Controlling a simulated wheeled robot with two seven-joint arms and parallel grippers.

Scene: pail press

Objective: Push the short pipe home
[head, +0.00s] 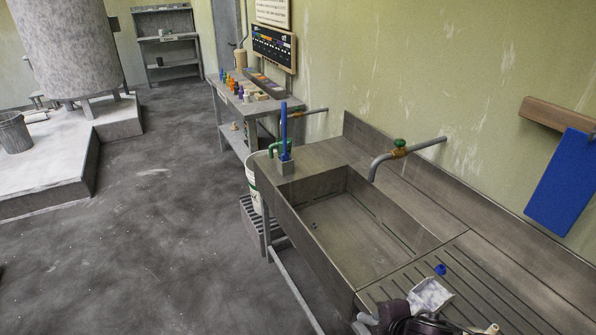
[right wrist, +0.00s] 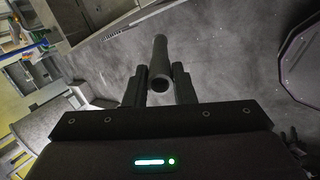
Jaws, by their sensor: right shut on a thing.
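The short pipe (right wrist: 157,66) is a grey, hollow tube in the right wrist view. It sits between the two dark fingers of my right gripper (right wrist: 158,88), which are shut on it. Its near open end faces the camera and its far end points away over the floor. In the head view my right gripper (head: 373,320) is low in the picture, by the front edge of the sink unit (head: 335,262). The pipe is not clear there. I cannot make out the place where the pipe fits. My left gripper is not in view.
A tap (head: 400,148) with a green handle reaches over the basin. A blue upright piece (head: 284,130) stands at the basin's far corner. A small blue piece (head: 440,269) lies on the ribbed drainboard (head: 500,290). A white bucket (head: 254,185) stands beside the unit. The floor (head: 160,240) at left is clear.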

